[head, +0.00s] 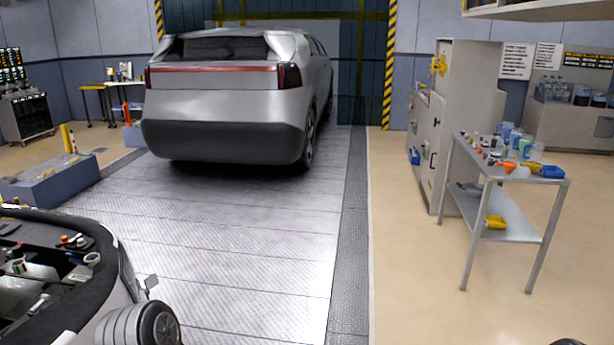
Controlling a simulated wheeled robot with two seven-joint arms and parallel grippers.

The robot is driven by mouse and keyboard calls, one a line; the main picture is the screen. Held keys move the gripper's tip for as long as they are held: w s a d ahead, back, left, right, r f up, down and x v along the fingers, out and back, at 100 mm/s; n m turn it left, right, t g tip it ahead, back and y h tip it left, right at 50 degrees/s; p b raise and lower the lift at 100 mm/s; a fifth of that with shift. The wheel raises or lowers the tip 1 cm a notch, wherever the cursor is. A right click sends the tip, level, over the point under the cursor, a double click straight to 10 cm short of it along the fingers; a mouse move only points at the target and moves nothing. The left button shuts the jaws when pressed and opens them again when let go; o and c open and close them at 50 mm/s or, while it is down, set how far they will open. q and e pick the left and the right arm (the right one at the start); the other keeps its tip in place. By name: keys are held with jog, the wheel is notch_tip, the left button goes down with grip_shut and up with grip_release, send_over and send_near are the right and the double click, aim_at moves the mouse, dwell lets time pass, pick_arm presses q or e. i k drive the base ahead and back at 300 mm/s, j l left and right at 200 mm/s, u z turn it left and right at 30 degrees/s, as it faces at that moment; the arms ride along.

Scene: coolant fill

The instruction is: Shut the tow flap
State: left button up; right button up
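At the lower left is the front end of a car (115,290) with its engine bay open. A small pale square piece (149,282) sticks out from its bumper edge. It looks like the tow flap standing open, but it is too small to be sure. A grey ringed cylinder with a dark end at the bottom left partly covers the bumper below the small piece.
A silver car (225,110) stands at the back on the metal floor plates (240,240). A metal trolley (514,225) with bottles and a grey cabinet (465,125) stand on the right. A low blue-grey block (55,190) is on the left. The middle floor is clear.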

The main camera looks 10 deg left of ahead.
aim_at(151, 281)
jog(key=i+u, duration=0.1)
jog(key=i, duration=0.55)
jog(key=i+u, duration=0.1)
jog(key=i, duration=0.55)
jog(key=i+l+u, duration=0.1)
jog(key=i, duration=0.55)
jog(key=i+l+u, duration=0.1)
jog(key=i, duration=0.55)
jog(key=i+j+u, duration=0.25)
jog(key=i, duration=0.35)
jog(key=i+u, duration=0.25)
jog(key=i, duration=0.35)
jog(key=i+u, duration=0.25)
jog(key=i, duration=0.35)
jog(key=i+l+u, duration=0.1)
jog(key=i+u, duration=0.15)
jog(key=i, duration=0.4)
jog(key=i+l+u, duration=0.3)
jog(key=i, duration=0.3)
jog(key=i+u, duration=0.3)
jog(key=i, duration=0.45)
jog(key=i+u, duration=0.25)
jog(key=i, duration=0.5)
jog(key=u, duration=3.75)
